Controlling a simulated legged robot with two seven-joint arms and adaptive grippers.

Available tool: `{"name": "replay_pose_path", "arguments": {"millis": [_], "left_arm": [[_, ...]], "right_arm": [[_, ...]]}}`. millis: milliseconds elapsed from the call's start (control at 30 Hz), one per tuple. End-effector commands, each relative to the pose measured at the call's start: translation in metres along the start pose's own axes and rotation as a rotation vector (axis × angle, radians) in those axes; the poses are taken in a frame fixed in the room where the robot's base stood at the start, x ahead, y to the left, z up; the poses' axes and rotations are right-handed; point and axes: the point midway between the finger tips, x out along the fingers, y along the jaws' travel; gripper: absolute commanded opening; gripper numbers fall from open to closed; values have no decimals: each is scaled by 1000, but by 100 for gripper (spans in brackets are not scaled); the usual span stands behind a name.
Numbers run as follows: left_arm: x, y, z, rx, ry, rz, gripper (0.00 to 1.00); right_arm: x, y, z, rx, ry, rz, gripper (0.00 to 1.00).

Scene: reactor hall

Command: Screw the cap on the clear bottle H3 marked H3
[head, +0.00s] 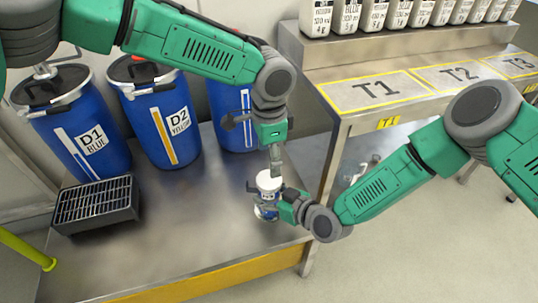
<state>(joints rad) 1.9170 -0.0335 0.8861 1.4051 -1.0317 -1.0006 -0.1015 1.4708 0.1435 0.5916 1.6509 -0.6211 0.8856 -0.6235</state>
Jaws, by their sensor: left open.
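A small bottle with a white top (267,193) stands upright above the metal table's right part; its label is too small to read, so I cannot confirm H3. The white top looks like a cap, but I cannot tell how it sits on the neck. My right gripper (268,205) reaches in from the right with its dark fingers around the bottle, and looks shut on it. My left gripper (275,160) points straight down just above the white top and is open, its fingers seen nearly edge-on. Whether its fingertips touch the top cannot be told.
Blue drums D1 (88,135) and D2 (165,125), plus a third (232,115), stand behind on the left. A black grated box (95,205) sits at the table's left. A bench (360,95) marked T1, T2, T3 carries several white containers (373,15). The table's front middle is clear.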

Motion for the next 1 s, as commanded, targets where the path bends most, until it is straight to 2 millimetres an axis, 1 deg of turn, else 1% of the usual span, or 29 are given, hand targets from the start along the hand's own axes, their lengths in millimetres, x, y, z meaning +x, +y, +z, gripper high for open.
{"name": "replay_pose_path", "arguments": {"millis": [133,233,500,700,833,1000], "left_arm": [[2,0,0,1,0,1,65],[11,0,0,0,0,3,65],[52,1,0,0,0,4,65],[74,0,0,0,0,2,65],[80,0,0,1,0,0,65],[80,0,0,1,0,-1,65]], "right_arm": [[0,1,1,0,-1,1,0],[0,1,1,0,-1,1,0],[0,0,0,0,-1,1,0],[0,0,0,0,-1,1,0],[0,0,0,0,-1,1,0],[0,0,0,0,-1,0,0]]}}
